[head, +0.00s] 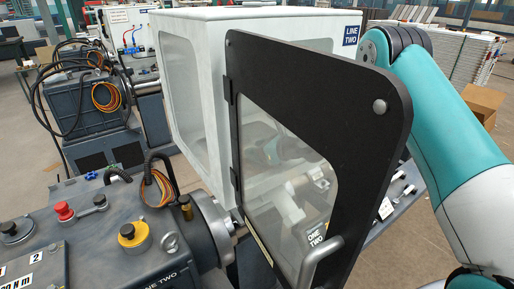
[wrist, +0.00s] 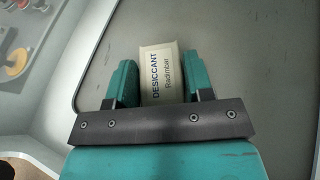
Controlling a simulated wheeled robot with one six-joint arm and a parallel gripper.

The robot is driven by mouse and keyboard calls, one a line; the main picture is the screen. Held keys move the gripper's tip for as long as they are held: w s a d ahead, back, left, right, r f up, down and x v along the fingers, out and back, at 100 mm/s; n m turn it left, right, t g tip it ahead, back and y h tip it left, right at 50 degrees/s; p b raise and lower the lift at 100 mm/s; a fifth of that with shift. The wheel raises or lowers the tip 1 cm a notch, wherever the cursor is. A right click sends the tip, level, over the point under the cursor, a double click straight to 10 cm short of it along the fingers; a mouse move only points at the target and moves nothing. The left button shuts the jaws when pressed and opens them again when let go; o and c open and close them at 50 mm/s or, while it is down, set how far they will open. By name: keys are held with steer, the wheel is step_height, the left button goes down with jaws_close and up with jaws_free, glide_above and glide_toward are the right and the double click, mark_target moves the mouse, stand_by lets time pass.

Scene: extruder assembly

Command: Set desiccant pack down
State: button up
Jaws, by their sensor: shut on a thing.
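The desiccant pack (wrist: 160,74) is a small pale block with dark lettering reading "DESICCANT" in the wrist view. My gripper (wrist: 161,60) has its two teal fingers on either side of the pack, shut on it. A plain grey surface (wrist: 245,60) with a dark rounded edge lies behind the pack. I cannot tell whether the pack touches that surface. In the head view my gripper and the pack are not clearly seen; my arm reaches down behind the black-framed door.
The black-framed door (head: 395,110) with a clear pane and handle stands open in front of the white LINE TWO enclosure (head: 190,85). A machine (head: 110,215) with red and yellow knobs is at lower left. A cardboard box (head: 482,100) stands at right.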

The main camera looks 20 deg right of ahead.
steer(key=o, duration=1)
steer(key=shift+f, duration=0.1)
steer(key=b+v, duration=0.3)
steer(key=v, duration=0.7)
steer(key=shift+s+d+r+b, duration=0.2)
steer(key=shift+d+r+b, duration=0.1)
steer(key=shift+b, duration=0.1)
steer(key=shift+s+d+r, duration=0.3)
steer(key=shift+s+d, duration=0.05)
steer(key=shift+s, duration=0.1)
